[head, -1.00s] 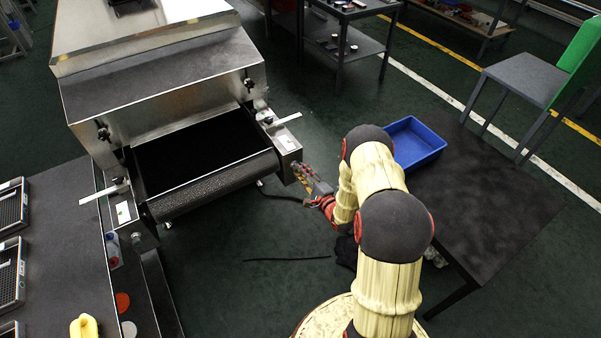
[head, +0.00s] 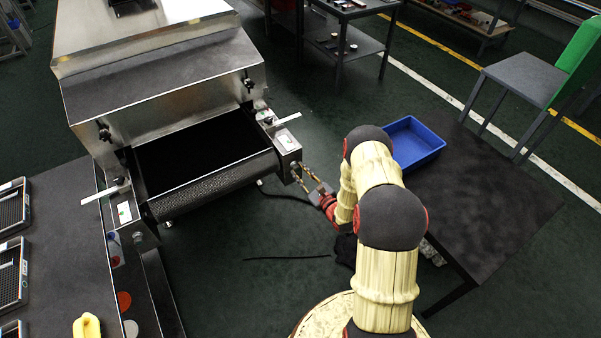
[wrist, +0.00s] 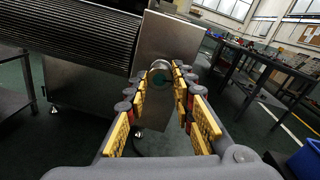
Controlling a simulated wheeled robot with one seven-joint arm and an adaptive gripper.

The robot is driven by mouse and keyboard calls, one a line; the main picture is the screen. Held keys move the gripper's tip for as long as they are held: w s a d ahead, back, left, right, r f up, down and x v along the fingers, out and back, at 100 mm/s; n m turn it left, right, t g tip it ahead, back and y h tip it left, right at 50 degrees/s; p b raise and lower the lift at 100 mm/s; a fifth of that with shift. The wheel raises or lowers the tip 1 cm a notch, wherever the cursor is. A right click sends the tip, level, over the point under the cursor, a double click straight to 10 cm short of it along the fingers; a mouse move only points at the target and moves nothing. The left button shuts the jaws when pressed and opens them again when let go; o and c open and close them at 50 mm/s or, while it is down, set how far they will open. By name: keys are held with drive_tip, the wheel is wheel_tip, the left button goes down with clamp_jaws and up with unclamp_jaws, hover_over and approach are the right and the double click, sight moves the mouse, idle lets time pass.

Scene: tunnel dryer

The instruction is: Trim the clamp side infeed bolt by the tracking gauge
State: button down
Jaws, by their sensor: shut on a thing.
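The belt's infeed roller (head: 215,182) runs between two metal end blocks. My gripper (head: 297,173) is at the front of the right end block (head: 287,144), its yellow-padded fingers on both sides of the round infeed bolt head (wrist: 160,76). Another bolt (head: 137,238) is on the left end block. A small white gauge plate with a green mark (head: 286,141) lies on the right block; a similar plate (head: 124,212) is on the left one. Their readings are too small to tell.
A dark table (head: 490,205) with a blue bin (head: 415,142) stands right of my arm. A dark bench (head: 60,245) with trays and a yellow item (head: 86,325) is at left. The floor before the roller is open, with a thin dark strip on it.

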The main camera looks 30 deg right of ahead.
drive_tip(key=shift+m, duration=0.8)
drive_tip(key=c, duration=1.6)
unclamp_jaws()
drive_tip(key=shift+o, duration=0.5)
drive_tip(key=s+d, duration=0.1)
drive_tip(key=s, duration=1.1)
drive_tip(key=shift+d, duration=0.1)
